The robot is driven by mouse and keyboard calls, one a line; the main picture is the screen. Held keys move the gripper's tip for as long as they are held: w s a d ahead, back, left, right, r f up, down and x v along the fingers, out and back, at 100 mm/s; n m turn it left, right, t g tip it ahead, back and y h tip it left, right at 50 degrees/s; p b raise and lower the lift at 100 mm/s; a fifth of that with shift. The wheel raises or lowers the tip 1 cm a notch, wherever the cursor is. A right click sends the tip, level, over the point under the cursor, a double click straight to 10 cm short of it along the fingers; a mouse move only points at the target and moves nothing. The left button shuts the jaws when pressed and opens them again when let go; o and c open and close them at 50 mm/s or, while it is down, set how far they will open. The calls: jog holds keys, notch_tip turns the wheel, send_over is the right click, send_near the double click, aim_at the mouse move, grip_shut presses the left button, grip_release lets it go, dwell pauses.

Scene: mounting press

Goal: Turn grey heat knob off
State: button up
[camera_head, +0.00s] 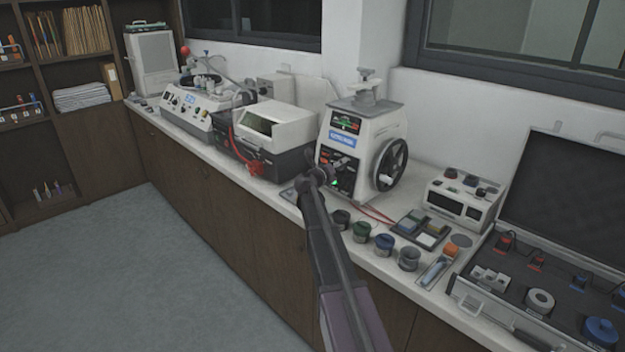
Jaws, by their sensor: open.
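The mounting press (386,128) is a white machine on the counter, with a black front panel and a black handwheel (391,164) on its right side. A green light (334,183) shows low on the panel. My arm reaches up from the bottom of the picture, and my gripper (322,174) is open at the lower left of the panel. I cannot tell whether it touches the panel. The grey heat knob cannot be made out; the gripper and small dark details cover that part.
A black-and-white device (275,128) with a red handle stands close on the left. Several coloured jars (384,243) and a sample tray (420,232) line the counter at right, before a small control box (463,198) and an open case (470,304). The floor (120,270) is clear.

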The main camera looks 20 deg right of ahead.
jog(key=m+h+b, duration=0.1)
jog(key=m, duration=0.4)
jog(key=shift+m+g, duration=0.4)
jog(key=m+g, duration=0.1)
jog(key=m, duration=0.5)
jog(key=shift+h, duration=0.4)
jog(key=v, duration=1.3)
jog(key=shift+a+m, duration=0.3)
jog(key=shift+a, duration=0.1)
